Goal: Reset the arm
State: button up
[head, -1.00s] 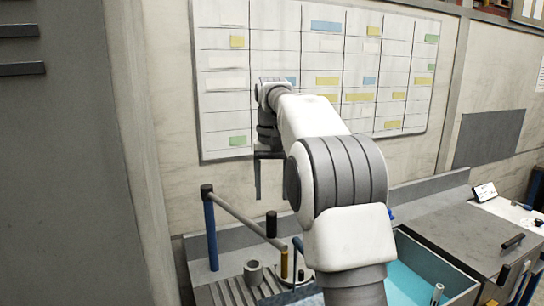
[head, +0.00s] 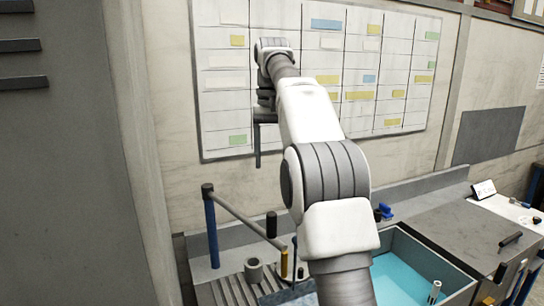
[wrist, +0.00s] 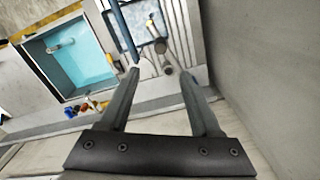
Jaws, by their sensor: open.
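The jointed arm fixture stands at the sink counter in the head view. It has a blue upright post (head: 212,232) with a dark cap, and a grey bar (head: 245,215) slants from its top down to the right. Near the bar's far end are a black knob (head: 271,224) and a yellow upright piece (head: 284,263). My gripper (head: 258,165) hangs above and behind the bar, pointing down, apart from it. In the wrist view its two fingers (wrist: 160,76) are spread with nothing between them. My arm hides part of the counter.
A blue-lined basin (head: 400,278) lies right of the fixture, and it also shows in the wrist view (wrist: 80,65). A ribbed drainboard (head: 235,292) is under the fixture. A wall chart (head: 225,110) stands behind my gripper. A grey cabinet (head: 70,180) fills the left.

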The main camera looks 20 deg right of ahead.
jog(key=shift+s, duration=0.1)
jog(key=s+a+f+n+t+b, duration=0.1)
jog(key=s+a+f+t+b, duration=0.1)
jog(key=s, duration=0.6)
jog(key=s+a+f+n+t+b, duration=0.1)
jog(key=s+a+f+b, duration=0.15)
jog(key=s, duration=0.65)
jog(key=s+a+f+n+t+b, duration=0.1)
jog(key=s+f+t+b, duration=0.1)
jog(key=s+f, duration=1.2)
notch_tip(320, 180, down, 2)
jog(key=shift+s+a+f+t+b, duration=0.1)
jog(key=shift+s+a+t+b, duration=0.2)
jog(key=shift+a+b, duration=0.15)
jog(key=shift+d, duration=0.15)
